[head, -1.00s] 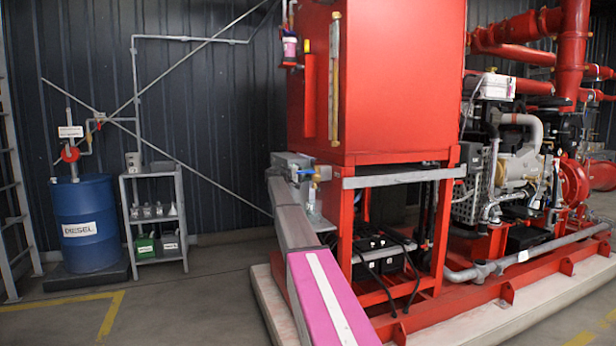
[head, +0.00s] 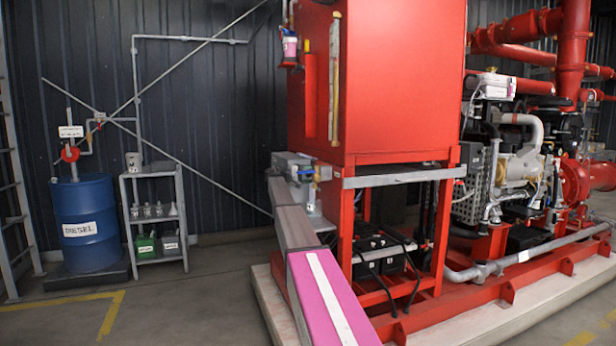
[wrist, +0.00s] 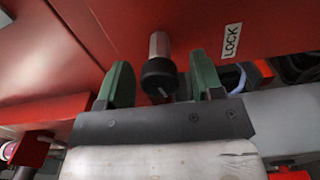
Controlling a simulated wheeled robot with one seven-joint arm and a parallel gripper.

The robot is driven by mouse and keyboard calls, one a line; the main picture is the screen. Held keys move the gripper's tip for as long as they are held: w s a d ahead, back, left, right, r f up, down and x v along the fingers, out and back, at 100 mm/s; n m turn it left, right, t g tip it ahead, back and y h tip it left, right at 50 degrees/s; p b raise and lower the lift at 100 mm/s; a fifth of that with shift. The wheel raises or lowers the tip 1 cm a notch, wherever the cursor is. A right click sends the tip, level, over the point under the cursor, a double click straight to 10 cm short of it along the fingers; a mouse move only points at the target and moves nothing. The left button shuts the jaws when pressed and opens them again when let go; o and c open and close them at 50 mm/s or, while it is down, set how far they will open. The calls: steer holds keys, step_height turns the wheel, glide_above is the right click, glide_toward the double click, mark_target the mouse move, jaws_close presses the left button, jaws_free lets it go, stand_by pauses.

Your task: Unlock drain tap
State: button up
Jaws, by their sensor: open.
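In the wrist view, a round black knob (wrist: 158,76) with a pale line on its face sits on a short silver stem below a red surface. A white LOCK label (wrist: 232,40) is on that surface to its right. My gripper (wrist: 162,66) is open, with one green finger on each side of the knob and stem. Gaps show on both sides; contact cannot be told. The fingers are not clear there.
A red frame (head: 346,235) under the tank stands close to my arm, with black batteries (head: 378,252) inside. The engine (head: 515,165) is to the right. A blue diesel drum (head: 86,215) and a grey shelf (head: 155,213) stand left. Floor between them and the pump is clear.

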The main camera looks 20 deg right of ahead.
steer(key=a, duration=1)
steer(key=shift+s+a, duration=0.15)
steer(key=shift+a, duration=0.25)
steer(key=shift+a, duration=0.1)
